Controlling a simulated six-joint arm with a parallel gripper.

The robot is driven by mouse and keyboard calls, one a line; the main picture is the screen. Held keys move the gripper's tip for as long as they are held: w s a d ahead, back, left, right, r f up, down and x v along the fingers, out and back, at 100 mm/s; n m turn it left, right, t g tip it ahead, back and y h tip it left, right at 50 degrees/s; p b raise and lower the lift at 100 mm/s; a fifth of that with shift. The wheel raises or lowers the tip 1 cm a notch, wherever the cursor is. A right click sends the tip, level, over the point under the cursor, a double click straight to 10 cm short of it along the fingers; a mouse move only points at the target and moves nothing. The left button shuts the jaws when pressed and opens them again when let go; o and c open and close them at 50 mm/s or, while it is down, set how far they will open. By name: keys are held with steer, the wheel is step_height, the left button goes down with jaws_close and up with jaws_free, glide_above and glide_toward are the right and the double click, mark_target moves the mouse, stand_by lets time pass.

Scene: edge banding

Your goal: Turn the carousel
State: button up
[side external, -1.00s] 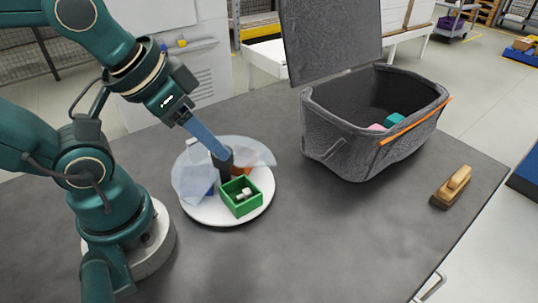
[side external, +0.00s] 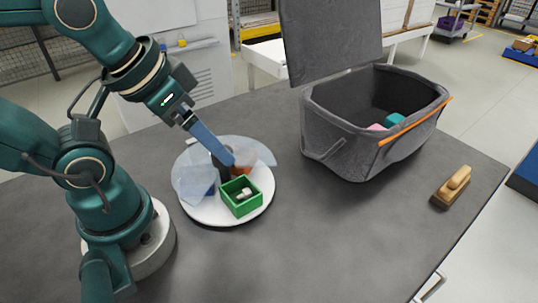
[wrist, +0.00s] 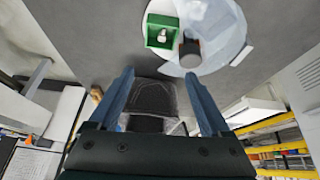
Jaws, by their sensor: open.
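The carousel is a white round turntable (side external: 225,217) on the grey table, partly under a clear cover (side external: 190,184). A dark upright knob (side external: 222,158) stands at its middle. An open green box (side external: 241,207) with a small whitish part in it (side external: 244,194) sits on the front side. An orange box (side external: 243,170) and a blue box show partly through the cover. My gripper (side external: 231,162) is low over the carousel, its blue fingers overlapping the knob. In the wrist view my gripper (wrist: 158,74) has its fingers wide apart with nothing between them; the knob (wrist: 189,53) lies near the right fingertip. Contact cannot be told.
A grey lidded bin (side external: 345,145) with pink and teal pieces inside stands open to the right of the carousel. A wooden-handled brush (side external: 452,187) lies near the table's right edge. The front middle of the table (side external: 310,240) is clear.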

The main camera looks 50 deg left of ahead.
steer(key=n, duration=0.1)
steer(key=n+g, duration=0.5)
steer(key=n, duration=0.2)
glide_above(224, 169)
steer(key=shift+w+a+f, duration=0.1)
steer(key=shift+w+f, duration=0.05)
steer(key=shift+f, duration=0.3)
steer(key=shift+w+a+f, duration=0.15)
steer(key=shift+a+f, duration=0.05)
steer(key=shift+f, duration=0.1)
steer(key=shift+a+f, duration=0.2)
steer(key=shift+f, duration=2.6)
jaws_close()
